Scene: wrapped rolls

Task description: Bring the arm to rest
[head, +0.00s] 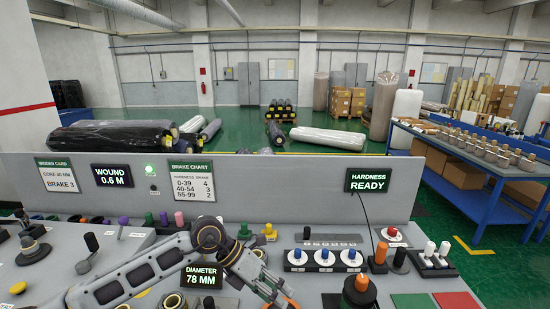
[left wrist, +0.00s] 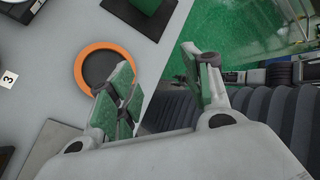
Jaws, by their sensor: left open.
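My left arm (head: 140,268) comes in from the left, low over the grey control desk. My left gripper (head: 272,285) reaches toward the desk's front edge, right of the diameter display (head: 202,278), which reads 78 MM. In the left wrist view the gripper (left wrist: 162,82) has its two green-padded fingers spread apart with nothing between them. An orange ring with a dark centre (left wrist: 78,65) lies on the desk beside the left finger in that view. The gap between fingers and desk is hard to judge. My right gripper is not in view.
The desk holds a three-dial panel (head: 323,262), a black-and-orange knob (head: 359,290), white-capped levers (head: 436,254), and green and red pads (head: 456,300). A raised back panel (head: 270,190) carries displays; hardness reads READY. A blue table (head: 480,190) stands at right beyond the desk.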

